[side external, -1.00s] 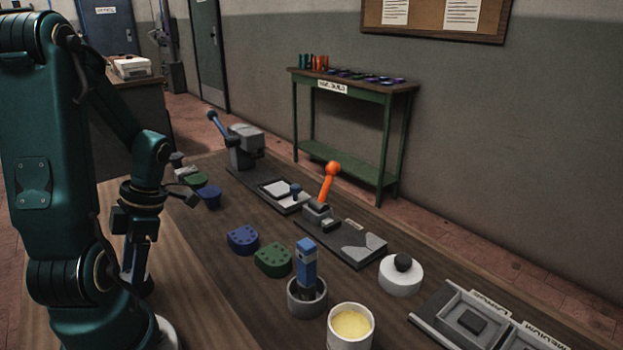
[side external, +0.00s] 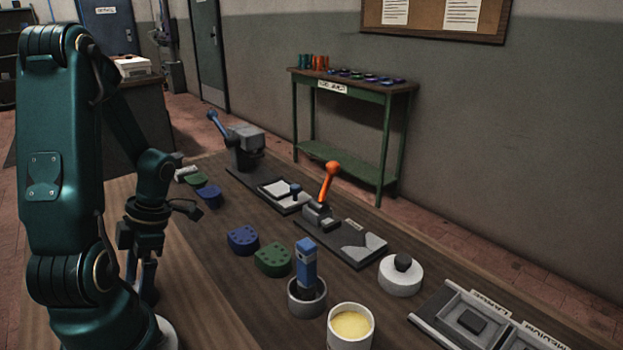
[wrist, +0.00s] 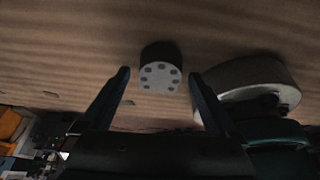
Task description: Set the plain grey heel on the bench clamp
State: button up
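A grey heel-shaped piece (wrist: 160,76), with several dark spots on its face and a dark side, is on the wooden bench in the wrist view. My gripper (wrist: 160,75) is open, with one finger to either side of that piece; I cannot tell contact. In the side view, my gripper (side external: 141,285) points down beside my arm, partly hidden, and that piece is not seen. A small pale grey piece (side external: 185,172) lies at the bench's far end; I cannot tell whether it is a heel. The orange-levered clamp (side external: 318,215) stands on a dark base plate mid-bench, no heel visible in it.
Blue (side external: 242,240) and green (side external: 273,259) holed pieces lie mid-bench. A blue-handled tool stands in a grey cup (side external: 306,300), near a pot of yellow paste (side external: 350,330). A blue-levered press (side external: 245,145) stands farther back. Labelled trays (side external: 450,320) are front right.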

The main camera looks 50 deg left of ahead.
jog(key=v, duration=1.2)
jog(key=w+d+r+m+t, duration=0.1)
jog(key=d+m, duration=0.4)
jog(key=m, duration=0.6)
jog(key=w+d+r+m+t, duration=0.1)
jog(key=w+d+m+t, duration=0.2)
jog(key=m, duration=0.9)
jog(key=w+d+r+m+t, duration=0.1)
jog(key=w+d+m+t, duration=0.1)
jog(key=d+m+t, duration=0.4)
jog(key=d+m, duration=0.2)
jog(key=m, duration=0.3)
jog(key=shift+d+r+m, duration=0.2)
jog(key=shift+d+m, duration=0.1)
jog(key=shift+m, duration=0.1)
jog(key=shift+o, duration=0.4)
jog(key=shift+w+d+m, duration=0.1)
jog(key=shift+d+m, duration=0.15)
jog(key=shift+m, duration=0.35)
